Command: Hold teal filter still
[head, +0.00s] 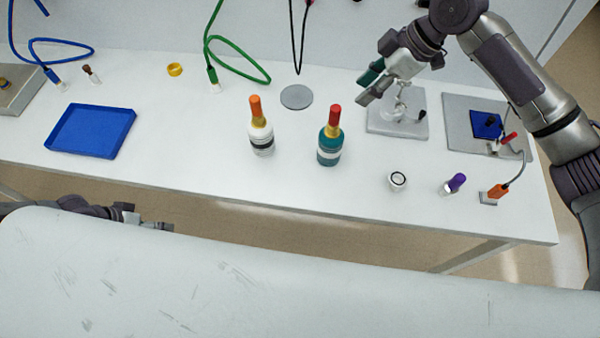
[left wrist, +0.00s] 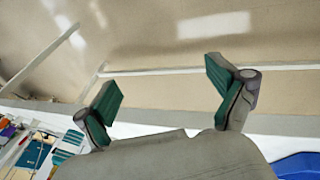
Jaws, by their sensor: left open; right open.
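The teal filter (head: 329,150) stands upright on the white table, with a gold neck and a red cap. My right gripper (head: 369,86) is open, behind and to the right of the filter and apart from it, near a grey plate (head: 385,125) with a clear fitting on it. My left gripper (head: 158,226) is low in front of the table's front edge, far left of the filter. In the left wrist view its two teal-padded fingers (left wrist: 165,88) are spread with nothing between them.
A white bottle with an orange cap (head: 260,138) stands left of the filter. A blue tray (head: 72,132) is at the left. A white ring-topped piece (head: 397,182), a purple-capped piece (head: 454,184) and an orange connector (head: 497,191) are at the right. The front middle is clear.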

